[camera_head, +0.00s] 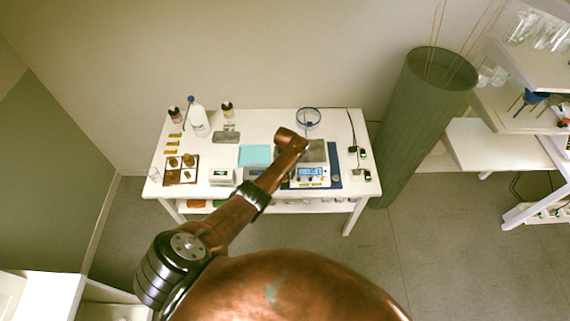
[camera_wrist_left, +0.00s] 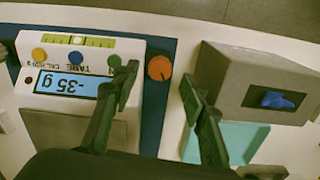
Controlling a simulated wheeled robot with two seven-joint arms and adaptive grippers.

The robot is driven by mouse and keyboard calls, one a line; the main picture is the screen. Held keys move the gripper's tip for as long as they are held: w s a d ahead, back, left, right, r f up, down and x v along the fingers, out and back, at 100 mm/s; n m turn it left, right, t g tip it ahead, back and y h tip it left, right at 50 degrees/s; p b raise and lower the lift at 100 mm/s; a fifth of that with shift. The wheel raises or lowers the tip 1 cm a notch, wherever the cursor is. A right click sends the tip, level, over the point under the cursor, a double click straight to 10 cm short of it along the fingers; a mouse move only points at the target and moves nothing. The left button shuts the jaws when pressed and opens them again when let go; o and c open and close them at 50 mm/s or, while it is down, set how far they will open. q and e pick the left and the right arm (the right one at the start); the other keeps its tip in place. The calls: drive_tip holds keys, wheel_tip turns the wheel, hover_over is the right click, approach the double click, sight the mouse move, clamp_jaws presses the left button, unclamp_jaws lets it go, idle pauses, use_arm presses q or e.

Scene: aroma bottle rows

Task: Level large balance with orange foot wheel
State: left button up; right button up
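The large balance (camera_head: 312,177) stands on a blue mat (camera_head: 336,178) at the table's right; my left arm partly covers its left side in the head view. My right gripper is out of view.
A grey box with a blue knob (camera_wrist_left: 272,99) stands close beside the right finger. Bottles (camera_head: 198,118), a small white scale (camera_head: 222,176) and a weight tray (camera_head: 181,170) occupy the table's left.

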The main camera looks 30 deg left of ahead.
use_arm(q)
wheel_tip(320, 180, up, 10)
drive_tip(key=shift+f, duration=0.25)
idle(0.5)
